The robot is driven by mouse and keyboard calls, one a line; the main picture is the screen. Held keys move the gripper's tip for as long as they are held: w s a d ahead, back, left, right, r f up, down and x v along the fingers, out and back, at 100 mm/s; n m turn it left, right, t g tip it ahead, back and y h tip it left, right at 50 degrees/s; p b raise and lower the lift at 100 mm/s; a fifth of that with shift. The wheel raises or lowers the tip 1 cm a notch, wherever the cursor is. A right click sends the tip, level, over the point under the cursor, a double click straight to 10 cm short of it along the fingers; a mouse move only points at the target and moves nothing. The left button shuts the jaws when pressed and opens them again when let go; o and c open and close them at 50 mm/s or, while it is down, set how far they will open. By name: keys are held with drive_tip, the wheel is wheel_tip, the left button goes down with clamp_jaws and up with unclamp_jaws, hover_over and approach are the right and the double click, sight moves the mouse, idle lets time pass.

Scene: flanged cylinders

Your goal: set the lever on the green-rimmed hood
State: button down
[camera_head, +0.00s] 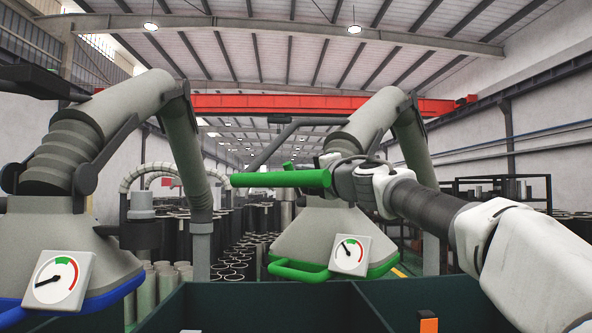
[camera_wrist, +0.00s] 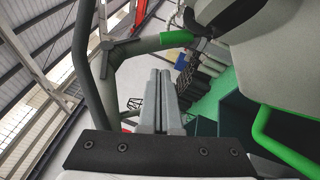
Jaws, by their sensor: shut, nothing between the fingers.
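The green-rimmed hood (camera_head: 315,232) hangs right of centre in the head view, with a green rim and a dial gauge (camera_head: 348,254) on its front. The needle points up and left, near the green arc. A green bar (camera_head: 280,179), likely the lever's grip, lies level in front of the hood's pipework, just left of my wrist. In the wrist view, my gripper (camera_wrist: 162,75) is shut and empty, its fingers side by side. A short green sleeve (camera_wrist: 177,39) on a grey tube shows beyond the fingertips; contact cannot be told. In the head view my fingertips are not clear.
A blue-rimmed hood (camera_head: 75,240) with its own gauge (camera_head: 60,282) hangs at the left. Several grey cylinders (camera_head: 230,265) stand below, between the hoods. A dark green wall edge (camera_head: 240,290) crosses the front. A black rack (camera_head: 500,190) stands at the right.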

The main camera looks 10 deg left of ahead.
drive_tip(key=p+x, duration=0.7)
drive_tip(key=x, duration=0.3)
drive_tip(key=shift+n, duration=0.3)
drive_tip(key=shift+w, duration=0.1)
drive_tip(key=shift+r, duration=0.15)
drive_tip(key=shift+w+d+r+p, duration=0.1)
drive_tip(key=shift+w+r+p, duration=0.1)
drive_tip(key=shift+p, duration=0.35)
